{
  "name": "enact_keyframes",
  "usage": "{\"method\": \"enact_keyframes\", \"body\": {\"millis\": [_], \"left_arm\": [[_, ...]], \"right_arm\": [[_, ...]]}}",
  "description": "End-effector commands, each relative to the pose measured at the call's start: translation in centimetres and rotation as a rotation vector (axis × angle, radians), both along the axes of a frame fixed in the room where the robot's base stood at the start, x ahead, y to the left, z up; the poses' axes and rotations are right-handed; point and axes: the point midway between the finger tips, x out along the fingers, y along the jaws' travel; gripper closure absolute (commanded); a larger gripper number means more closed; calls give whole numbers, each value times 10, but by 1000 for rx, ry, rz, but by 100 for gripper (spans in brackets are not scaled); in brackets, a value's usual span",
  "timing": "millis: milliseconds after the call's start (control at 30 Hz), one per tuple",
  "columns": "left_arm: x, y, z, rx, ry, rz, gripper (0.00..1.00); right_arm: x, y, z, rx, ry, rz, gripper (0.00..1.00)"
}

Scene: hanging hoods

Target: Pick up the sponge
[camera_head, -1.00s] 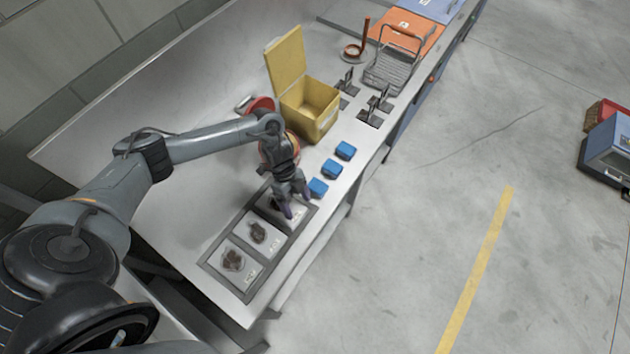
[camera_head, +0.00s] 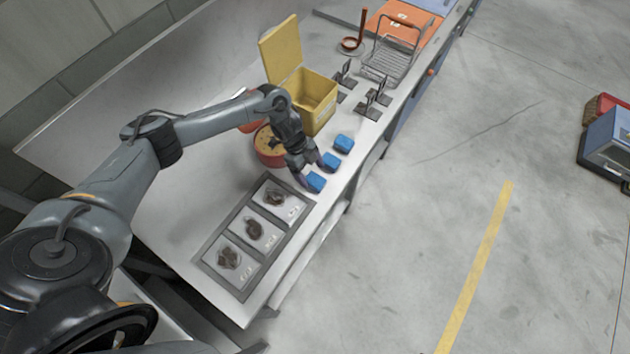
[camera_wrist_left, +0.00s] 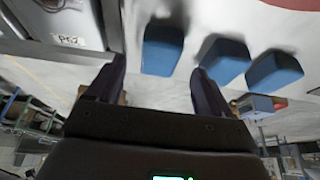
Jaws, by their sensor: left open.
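Three blue sponges lie in a row on the metal counter. The nearest sponge (camera_head: 315,182) is by my left gripper, the middle sponge (camera_head: 329,161) is just beyond it, and the far sponge (camera_head: 343,144) is farther along. My left gripper (camera_head: 314,172) is open and points down at the nearest sponge. In the left wrist view one sponge (camera_wrist_left: 162,48) shows between the open fingers (camera_wrist_left: 155,85), beyond their tips, with nothing gripped. The other two sponges (camera_wrist_left: 222,60) (camera_wrist_left: 274,70) show to its right. My right gripper is not in view.
A tray (camera_head: 250,232) with several dark items lies nearer on the counter. A red pot (camera_head: 268,158) and an open yellow box (camera_head: 322,92) stand behind the sponges. Metal stands (camera_head: 374,106) and a wire basket (camera_head: 388,62) are farther along. The counter's front edge is close to the sponges.

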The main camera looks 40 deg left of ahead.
Motion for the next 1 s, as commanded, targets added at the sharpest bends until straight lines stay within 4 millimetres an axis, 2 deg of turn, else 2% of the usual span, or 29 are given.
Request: {"method": "enact_keyframes", "body": {"millis": [300,633,1000], "left_arm": [[1,-17,-36,-1,3,-1,19],[2,-18,-41,0,1,-1,19],[2,-18,-41,0,1,-1,74]], "right_arm": [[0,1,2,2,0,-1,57],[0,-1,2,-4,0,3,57],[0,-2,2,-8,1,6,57]]}}
